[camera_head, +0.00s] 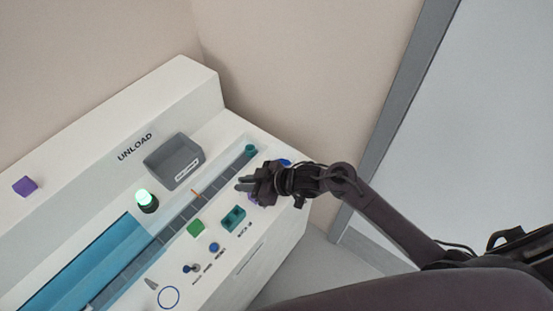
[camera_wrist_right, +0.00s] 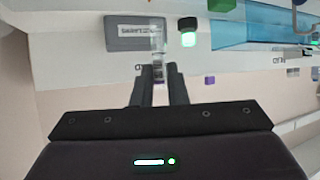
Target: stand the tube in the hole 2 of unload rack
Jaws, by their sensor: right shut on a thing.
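My right gripper (camera_head: 241,185) reaches in over the machine top from the right. In the right wrist view its two fingers (camera_wrist_right: 158,82) are shut on a clear tube (camera_wrist_right: 158,42), which sticks out past the fingertips with a dark part between them. The tube is too small to make out in the head view. A teal block with holes (camera_head: 233,217) sits on the panel just below the gripper; it looks like a rack, but its label and hole numbers cannot be read. My left gripper is not in view.
A grey bin (camera_head: 173,160) stands below the UNLOAD lettering, beside a grey track (camera_head: 177,219). A lit green lamp (camera_head: 146,198) stands left of the track. A green block (camera_head: 196,228), a blue button (camera_head: 214,247) and a purple cube (camera_head: 25,186) also show.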

